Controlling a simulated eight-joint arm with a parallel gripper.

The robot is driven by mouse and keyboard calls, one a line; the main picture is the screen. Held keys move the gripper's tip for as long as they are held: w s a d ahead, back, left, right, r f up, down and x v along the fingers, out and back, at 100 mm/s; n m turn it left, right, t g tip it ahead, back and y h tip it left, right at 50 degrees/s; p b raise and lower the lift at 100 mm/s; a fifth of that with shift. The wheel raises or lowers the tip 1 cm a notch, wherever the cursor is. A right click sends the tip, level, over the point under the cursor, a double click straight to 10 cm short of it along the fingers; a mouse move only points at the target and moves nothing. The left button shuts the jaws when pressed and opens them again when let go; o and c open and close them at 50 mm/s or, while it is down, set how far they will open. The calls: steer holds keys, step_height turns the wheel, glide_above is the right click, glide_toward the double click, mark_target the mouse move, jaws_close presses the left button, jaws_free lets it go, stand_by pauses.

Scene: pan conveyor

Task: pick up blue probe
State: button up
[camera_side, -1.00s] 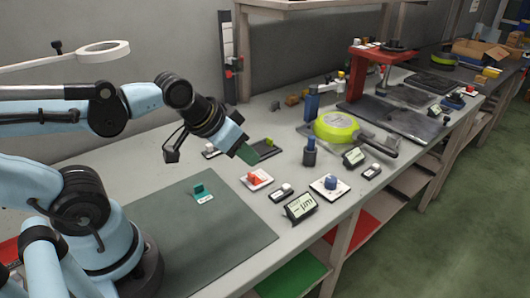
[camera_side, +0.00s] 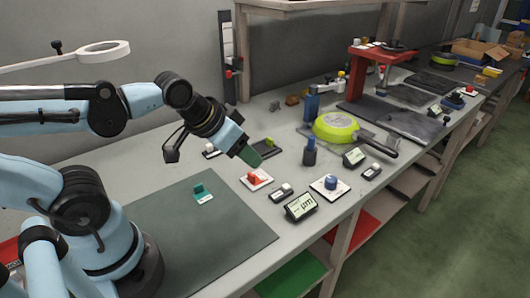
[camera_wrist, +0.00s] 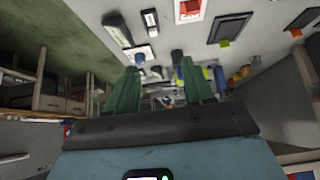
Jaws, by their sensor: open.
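The blue probe (camera_side: 310,152) stands upright on the bench in the side view, a dark blue cylinder with a narrower top. It stands between the green pan and the small displays. My gripper (camera_side: 248,155) has green fingers and hangs tilted over the bench, left of the probe and apart from it. In the wrist view my gripper (camera_wrist: 160,68) shows two green fingers spread apart with nothing held between them. A dark upright cylinder (camera_wrist: 177,57) shows near the right finger there; I cannot tell surely whether it is the probe.
A lime-green pan (camera_side: 337,126) lies behind the probe, its handle pointing right. A white plate with a blue knob (camera_side: 330,184), a display (camera_side: 300,207) and a red switch (camera_side: 257,178) lie in front. A red press (camera_side: 375,70) stands farther back. The dark green mat (camera_side: 200,240) is mostly clear.

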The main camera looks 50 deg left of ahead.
steer(key=w+r+m+g, duration=0.2)
steer(key=w+r, duration=0.3)
steer(key=m+g, duration=0.5)
steer(key=m, duration=0.2)
glide_above(312, 136)
step_height(312, 136, down, 3)
step_height(312, 136, down, 11)
steer(key=shift+f, duration=0.1)
jaws_close()
